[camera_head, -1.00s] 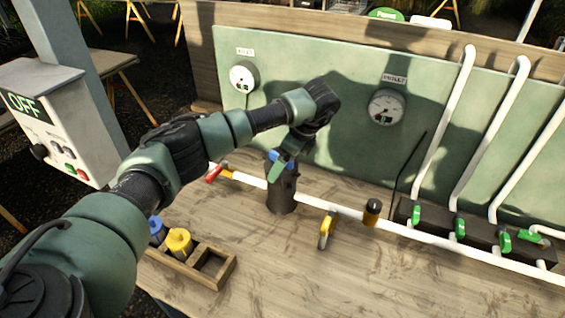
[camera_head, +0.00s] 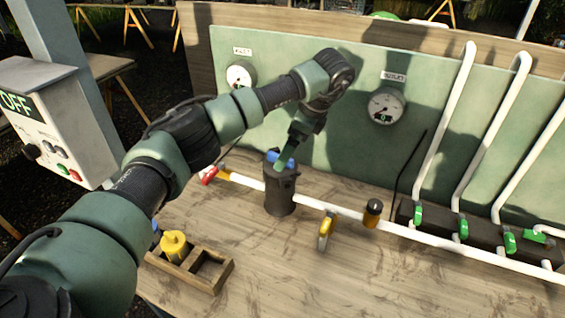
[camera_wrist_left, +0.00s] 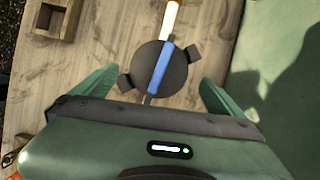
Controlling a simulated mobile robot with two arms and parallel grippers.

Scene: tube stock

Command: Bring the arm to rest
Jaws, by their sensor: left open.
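My left arm reaches in from the left in the head view. Its left gripper (camera_head: 284,165) points down above a black cylinder (camera_head: 280,195) with a blue bar across its top (camera_head: 288,160). The left wrist view shows the green fingers spread apart, one on each side of the cylinder (camera_wrist_left: 176,78) and its blue bar (camera_wrist_left: 161,68). Nothing is held between the fingers. The exact height gap is hard to tell. My right gripper is in neither view.
A wooden rack (camera_head: 214,284) holds a yellow piece (camera_head: 174,245). Gauges (camera_head: 385,106) sit on the green back panel. A control box (camera_head: 60,125) stands at left. The front bench is clear.

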